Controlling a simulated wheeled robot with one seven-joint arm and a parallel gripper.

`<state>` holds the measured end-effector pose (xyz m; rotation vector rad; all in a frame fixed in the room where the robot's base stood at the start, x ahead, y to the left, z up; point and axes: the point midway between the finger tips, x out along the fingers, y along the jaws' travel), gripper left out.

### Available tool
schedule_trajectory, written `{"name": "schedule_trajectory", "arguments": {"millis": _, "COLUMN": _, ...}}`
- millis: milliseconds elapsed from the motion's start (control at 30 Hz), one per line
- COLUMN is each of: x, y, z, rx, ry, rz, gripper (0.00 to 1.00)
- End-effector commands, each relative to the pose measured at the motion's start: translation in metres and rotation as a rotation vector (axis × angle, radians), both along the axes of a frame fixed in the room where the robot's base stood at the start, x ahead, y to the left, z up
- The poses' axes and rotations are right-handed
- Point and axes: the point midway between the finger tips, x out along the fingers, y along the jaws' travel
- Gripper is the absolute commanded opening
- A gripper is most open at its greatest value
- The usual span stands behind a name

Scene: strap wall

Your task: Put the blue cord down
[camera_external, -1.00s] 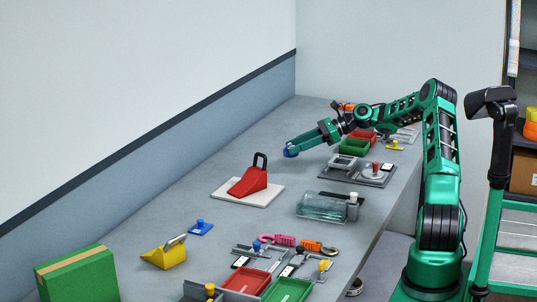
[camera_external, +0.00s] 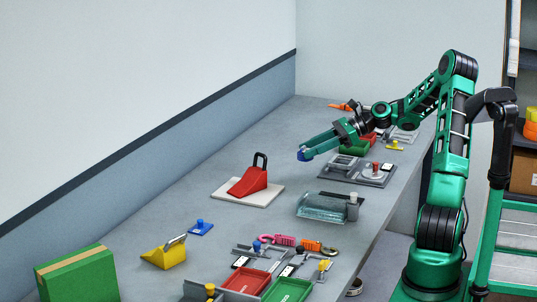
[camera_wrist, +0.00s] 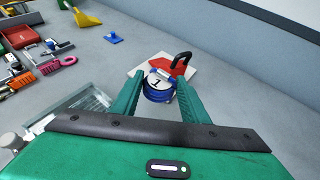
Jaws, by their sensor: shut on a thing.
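My gripper (camera_external: 303,155) is shut on the blue cord (camera_wrist: 159,94), a coiled bundle with a white round tag marked 1. The cord is between the two green fingers in the wrist view. In the external view only a small blue bit of the cord (camera_external: 302,156) shows at the fingertips. It is held above the grey bench (camera_external: 180,205), over its far half and to the right of the red wedge.
A red wedge with a black handle (camera_external: 250,182) stands on a white plate (camera_external: 222,191). A clear box (camera_external: 322,208) and a grey fixture (camera_external: 350,171) lie to the right. Trays and small tools crowd the near end. Bare bench lies left of and behind the red wedge.

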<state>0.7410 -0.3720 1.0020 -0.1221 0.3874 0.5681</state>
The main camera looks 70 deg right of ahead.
Motion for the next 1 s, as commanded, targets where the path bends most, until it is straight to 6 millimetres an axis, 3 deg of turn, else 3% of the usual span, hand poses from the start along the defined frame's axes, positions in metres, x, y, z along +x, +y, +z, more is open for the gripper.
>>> {"name": "schedule_trajectory", "arguments": {"millis": 133, "x": -0.034, "y": 0.02, "z": 0.0, "rx": 0.005, "ry": 0.001, "rz": 0.006, "gripper": 0.18}}
{"name": "schedule_trajectory", "arguments": {"millis": 333, "x": -0.051, "y": 0.026, "z": -0.003, "rx": 0.008, "ry": -0.003, "rz": 0.012, "gripper": 0.18}}
{"name": "schedule_trajectory", "arguments": {"millis": 800, "x": -0.055, "y": -0.06, "z": -0.055, "rx": 0.008, "ry": -0.005, "rz": 0.012, "gripper": 0.18}}
{"name": "schedule_trajectory", "arguments": {"millis": 1000, "x": -0.056, "y": -0.081, "z": -0.068, "rx": 0.006, "ry": -0.004, "rz": 0.013, "gripper": 0.18}}
